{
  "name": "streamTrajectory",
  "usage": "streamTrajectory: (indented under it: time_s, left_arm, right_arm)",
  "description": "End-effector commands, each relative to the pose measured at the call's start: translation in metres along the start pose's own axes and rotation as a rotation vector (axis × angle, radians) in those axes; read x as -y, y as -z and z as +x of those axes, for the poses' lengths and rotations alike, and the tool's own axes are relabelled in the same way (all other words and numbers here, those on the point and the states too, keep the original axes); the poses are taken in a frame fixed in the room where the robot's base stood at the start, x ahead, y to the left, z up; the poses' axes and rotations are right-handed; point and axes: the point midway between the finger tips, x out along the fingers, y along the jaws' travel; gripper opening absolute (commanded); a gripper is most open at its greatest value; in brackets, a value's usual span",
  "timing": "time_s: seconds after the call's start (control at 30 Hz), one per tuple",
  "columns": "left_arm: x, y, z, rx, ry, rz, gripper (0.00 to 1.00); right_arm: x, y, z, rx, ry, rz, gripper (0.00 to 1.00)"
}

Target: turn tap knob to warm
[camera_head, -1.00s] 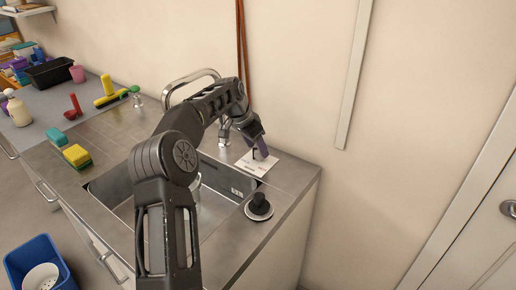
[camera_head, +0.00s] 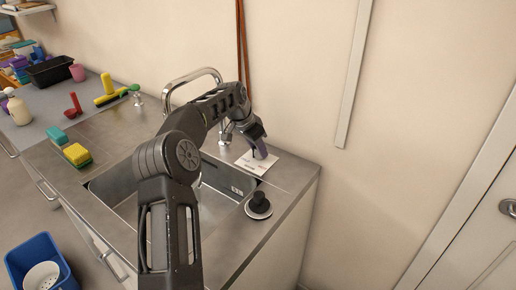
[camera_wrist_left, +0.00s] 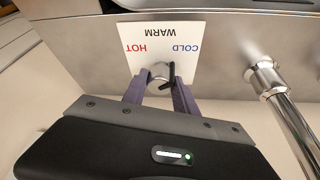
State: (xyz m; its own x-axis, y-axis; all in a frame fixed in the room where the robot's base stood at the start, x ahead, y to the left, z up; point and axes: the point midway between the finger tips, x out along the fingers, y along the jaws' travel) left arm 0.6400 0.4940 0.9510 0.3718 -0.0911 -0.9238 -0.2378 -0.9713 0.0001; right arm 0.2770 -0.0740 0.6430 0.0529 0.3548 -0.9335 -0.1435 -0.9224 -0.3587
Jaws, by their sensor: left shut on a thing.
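The tap knob (camera_wrist_left: 160,72) is a small metal knob with a dark pointer, seen in the left wrist view. It stands in front of a white label plate (camera_wrist_left: 160,42) marked HOT, WARM and COLD, upside down in this view. The dark pointer is at the knob's right side, below the COLD word. My left gripper (camera_wrist_left: 160,90) has its purple fingers on either side of the knob, shut on it. In the head view the left gripper (camera_head: 259,149) is over the label plate (camera_head: 257,164) and hides the knob. My right gripper is not in view.
The sink basin (camera_head: 222,180) lies under my left arm. A curved metal tap (camera_head: 192,77) stands behind it. A black round knob (camera_head: 259,203) sits on the front right counter. Sponges (camera_head: 76,155) lie left of the sink. The wall rises close behind the plate.

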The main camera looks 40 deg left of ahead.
Motion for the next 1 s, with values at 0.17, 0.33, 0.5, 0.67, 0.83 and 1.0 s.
streamTrajectory:
  time_s: [0.17,0.33,0.5,0.67,0.83,1.0]
  left_arm:
    - [0.000,0.000,0.000,0.000,0.000,0.000,0.00]
    - [0.000,0.000,0.000,0.000,0.000,-0.001,0.00]
    - [-0.001,0.000,0.000,0.000,0.007,-0.018,0.00]
    - [-0.001,0.000,0.001,0.000,0.027,-0.061,0.00]
    - [-0.002,0.000,0.001,0.000,0.063,-0.147,0.00]
    - [-0.003,0.001,0.001,-0.001,0.114,-0.267,0.00]
  right_arm:
    - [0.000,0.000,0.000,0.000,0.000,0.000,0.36]
    - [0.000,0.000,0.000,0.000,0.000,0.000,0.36]
    - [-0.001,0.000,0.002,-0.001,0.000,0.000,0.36]
    - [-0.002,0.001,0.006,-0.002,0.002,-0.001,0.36]
    - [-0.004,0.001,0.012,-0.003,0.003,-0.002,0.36]
    - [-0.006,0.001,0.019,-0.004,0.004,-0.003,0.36]
